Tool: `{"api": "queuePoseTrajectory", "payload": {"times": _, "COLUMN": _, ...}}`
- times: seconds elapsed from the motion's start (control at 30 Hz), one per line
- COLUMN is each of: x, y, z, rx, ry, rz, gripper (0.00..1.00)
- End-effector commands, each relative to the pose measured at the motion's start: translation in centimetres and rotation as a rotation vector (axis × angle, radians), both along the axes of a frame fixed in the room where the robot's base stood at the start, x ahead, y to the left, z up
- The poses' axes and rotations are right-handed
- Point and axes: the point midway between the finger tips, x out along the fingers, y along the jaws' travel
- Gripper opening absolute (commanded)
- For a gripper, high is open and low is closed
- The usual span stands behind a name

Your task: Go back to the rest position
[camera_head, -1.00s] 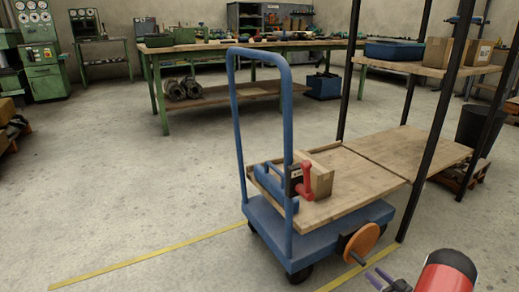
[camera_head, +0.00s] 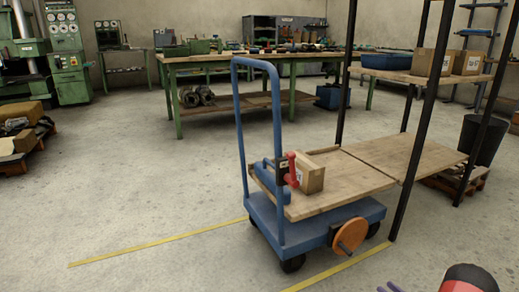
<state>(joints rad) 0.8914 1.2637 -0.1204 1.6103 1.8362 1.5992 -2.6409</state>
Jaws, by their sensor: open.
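My gripper (camera_head: 389,287) shows only as small purple finger parts at the bottom edge, right of centre. The fingers are apart and I see nothing between them. Most of the gripper is cut off by the frame. A red and black part of my arm shows in the bottom right corner. The gripper is in front of the blue cart and apart from it.
The blue cart (camera_head: 310,233) has an orange handwheel (camera_head: 350,236) and carries a cardboard box (camera_head: 310,179) and a red-handled tool (camera_head: 291,168). A black-posted shelf (camera_head: 395,153) adjoins it. A workbench (camera_head: 215,58) stands behind.

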Motion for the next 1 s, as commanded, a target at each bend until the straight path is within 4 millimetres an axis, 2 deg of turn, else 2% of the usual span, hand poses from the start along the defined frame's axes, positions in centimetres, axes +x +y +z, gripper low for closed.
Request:
{"api": "queuePoseTrajectory", "payload": {"times": 0.23, "x": 1.4, "y": 2.7, "z": 3.5, "rx": 0.050, "ry": 0.066, "rz": 0.106, "gripper": 0.41}}
{"api": "queuePoseTrajectory", "payload": {"times": 0.37, "x": 2.2, "y": 5.1, "z": 6.2, "rx": 0.083, "ry": 0.125, "rz": 0.187, "gripper": 0.41}}
{"api": "queuePoseTrajectory", "payload": {"times": 0.57, "x": 3.0, "y": 10.3, "z": 11.5, "rx": 0.129, "ry": 0.270, "rz": 0.337, "gripper": 0.41}}
{"api": "queuePoseTrajectory", "payload": {"times": 0.67, "x": 2.7, "y": 14.3, "z": 15.0, "rx": 0.138, "ry": 0.390, "rz": 0.430, "gripper": 0.41}}
{"api": "queuePoseTrajectory", "payload": {"times": 0.8, "x": 0.7, "y": 20.6, "z": 20.1, "rx": 0.115, "ry": 0.611, "rz": 0.535, "gripper": 0.41}}
{"api": "queuePoseTrajectory", "payload": {"times": 0.87, "x": -0.6, "y": 23.0, "z": 22.0, "rx": 0.092, "ry": 0.707, "rz": 0.559, "gripper": 0.41}}
{"api": "queuePoseTrajectory", "payload": {"times": 1.0, "x": -4.5, "y": 27.9, "z": 25.6, "rx": 0.008, "ry": 0.915, "rz": 0.561, "gripper": 0.41}}
